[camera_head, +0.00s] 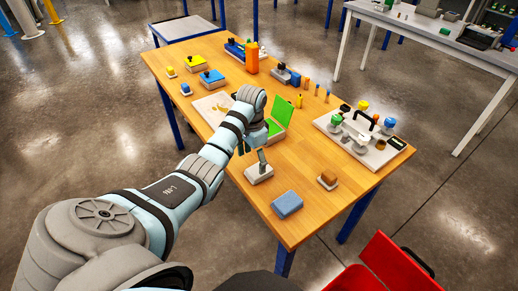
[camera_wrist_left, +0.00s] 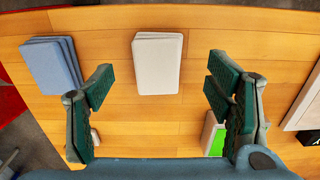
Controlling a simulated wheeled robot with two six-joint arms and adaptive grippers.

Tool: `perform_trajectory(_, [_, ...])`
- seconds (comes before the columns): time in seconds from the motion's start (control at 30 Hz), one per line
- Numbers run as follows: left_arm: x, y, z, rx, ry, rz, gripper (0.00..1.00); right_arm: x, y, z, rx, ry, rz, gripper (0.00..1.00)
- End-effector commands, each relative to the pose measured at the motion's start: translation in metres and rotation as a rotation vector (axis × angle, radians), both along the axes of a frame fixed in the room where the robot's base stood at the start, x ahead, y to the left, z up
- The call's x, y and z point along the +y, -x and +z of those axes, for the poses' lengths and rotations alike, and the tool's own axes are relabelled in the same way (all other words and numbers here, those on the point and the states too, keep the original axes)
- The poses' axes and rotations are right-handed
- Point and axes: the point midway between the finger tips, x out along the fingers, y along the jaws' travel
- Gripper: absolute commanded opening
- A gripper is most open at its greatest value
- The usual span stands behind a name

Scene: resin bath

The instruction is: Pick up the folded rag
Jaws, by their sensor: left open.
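A blue folded, layered cloth-like pad (camera_head: 287,204) lies flat near the table's front corner; it shows at the upper left of the left wrist view (camera_wrist_left: 50,65). A white folded, layered pad (camera_head: 258,175) lies below my left gripper (camera_head: 253,156), and shows at the top middle of the left wrist view (camera_wrist_left: 157,62). Both look like folded rags; I cannot tell which one the task names. My left gripper (camera_wrist_left: 159,84) is open and empty, with the white pad ahead between its fingers. It hangs above the table, apart from both pads. My right gripper is out of view.
A green-lidded box (camera_head: 279,115) stands just behind the gripper. A brown block on a small pad (camera_head: 328,181) lies right of the blue pad. A white tray (camera_head: 377,157) with knobs is at the right.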

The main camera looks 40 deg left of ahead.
Motion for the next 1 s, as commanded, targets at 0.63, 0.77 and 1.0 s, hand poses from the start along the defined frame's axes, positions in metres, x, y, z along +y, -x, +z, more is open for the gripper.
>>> perform_trajectory(0.63, [-0.004, -0.005, -0.059, -0.001, -0.001, -0.001, 0.67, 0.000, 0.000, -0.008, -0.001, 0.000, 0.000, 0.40])
perform_trajectory(0.77, [-0.004, -0.005, -0.059, -0.001, -0.001, 0.000, 0.46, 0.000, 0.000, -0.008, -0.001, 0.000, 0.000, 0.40])
perform_trajectory(1.0, [-0.004, -0.005, -0.059, -0.001, -0.001, 0.000, 0.22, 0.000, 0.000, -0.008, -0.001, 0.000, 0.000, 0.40])
